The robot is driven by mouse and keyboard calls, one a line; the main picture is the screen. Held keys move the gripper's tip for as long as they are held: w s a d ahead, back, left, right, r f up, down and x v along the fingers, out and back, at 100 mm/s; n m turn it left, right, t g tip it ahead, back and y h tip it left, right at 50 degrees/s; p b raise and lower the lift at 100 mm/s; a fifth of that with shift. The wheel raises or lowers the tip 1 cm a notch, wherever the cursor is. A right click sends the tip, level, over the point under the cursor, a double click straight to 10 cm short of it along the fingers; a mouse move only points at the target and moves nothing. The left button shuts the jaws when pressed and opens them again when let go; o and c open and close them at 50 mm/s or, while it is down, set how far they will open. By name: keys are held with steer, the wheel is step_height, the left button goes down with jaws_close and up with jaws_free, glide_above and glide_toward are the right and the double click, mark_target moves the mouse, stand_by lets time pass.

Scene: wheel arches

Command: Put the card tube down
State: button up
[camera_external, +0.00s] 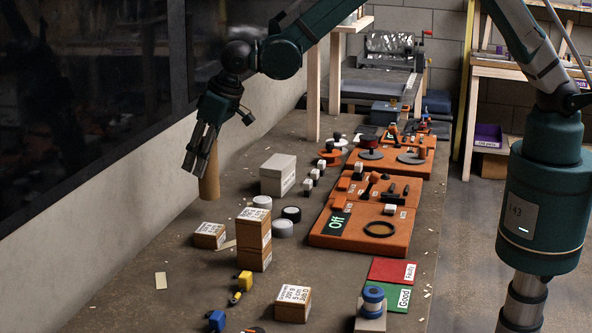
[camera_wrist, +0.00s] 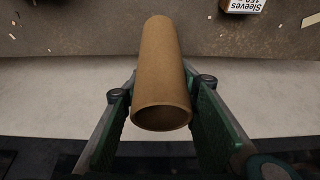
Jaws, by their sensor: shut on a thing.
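The card tube (camera_external: 210,178) is a plain brown hollow cylinder. My gripper (camera_external: 197,160) is shut on it, at the left side of the bench near the wall. The tube hangs roughly upright below the fingers in the external view. In the wrist view the card tube (camera_wrist: 161,75) lies between the two green finger pads of my gripper (camera_wrist: 161,118), with its open end towards the camera. I cannot tell whether its lower end touches the bench.
Cardboard boxes (camera_external: 254,240) stand on the bench in front of the tube. A light grey block (camera_external: 278,174) and round pucks (camera_external: 291,214) are to its right. Orange trays (camera_external: 362,225) lie further right. Bare bench (camera_external: 190,262) shows around the boxes.

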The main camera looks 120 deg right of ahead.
mark_target(201, 180)
steer(key=shift+f, duration=0.8)
steer(key=shift+f, duration=1.9)
steer(key=shift+f, duration=0.15)
steer(key=o, duration=0.9)
steer(key=shift+r, duration=0.25)
steer(key=shift+v, duration=5.9)
steer(key=shift+s+a+r, duration=0.1)
steer(key=shift+s+a, duration=0.05)
